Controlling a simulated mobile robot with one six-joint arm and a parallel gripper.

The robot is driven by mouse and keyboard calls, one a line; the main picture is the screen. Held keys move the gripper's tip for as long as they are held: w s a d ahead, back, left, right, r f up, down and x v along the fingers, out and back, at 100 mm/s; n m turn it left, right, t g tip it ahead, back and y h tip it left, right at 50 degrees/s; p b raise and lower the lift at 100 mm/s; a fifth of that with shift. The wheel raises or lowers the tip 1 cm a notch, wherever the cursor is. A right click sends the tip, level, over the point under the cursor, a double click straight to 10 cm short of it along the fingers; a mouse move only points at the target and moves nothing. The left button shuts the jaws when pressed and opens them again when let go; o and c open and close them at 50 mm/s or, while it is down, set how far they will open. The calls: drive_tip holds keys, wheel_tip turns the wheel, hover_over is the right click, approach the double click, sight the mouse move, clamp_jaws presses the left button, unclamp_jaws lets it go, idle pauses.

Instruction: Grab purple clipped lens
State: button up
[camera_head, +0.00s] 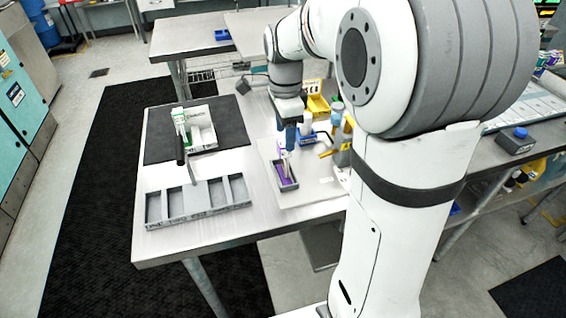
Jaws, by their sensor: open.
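A purple thing (285,180), which looks like the clipped lens, lies in a small dark grey tray (292,187) on a light board on the table. A thin, pale upright part rises at the tray's far end. I cannot tell whether it belongs to the lens clip. My gripper (290,147) points down just above the far end of this tray. It is open, and its fingertips are small and hard to make out. I cannot tell whether they touch the purple thing.
A grey tray with several empty compartments (208,213) lies at the front left of the metal table. A black mat (165,135) holds a white-and-green box (202,137). Bottles and a yellow bin (317,107) crowd the right side beside my arm.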

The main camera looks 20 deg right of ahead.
sight(284, 161)
wheel_tip(284, 161, down, 4)
drive_tip(key=shift+s+a+f, duration=0.1)
drive_tip(key=shift+a+f, duration=0.05)
drive_tip(key=shift+f, duration=0.05)
clamp_jaws()
idle(0.6)
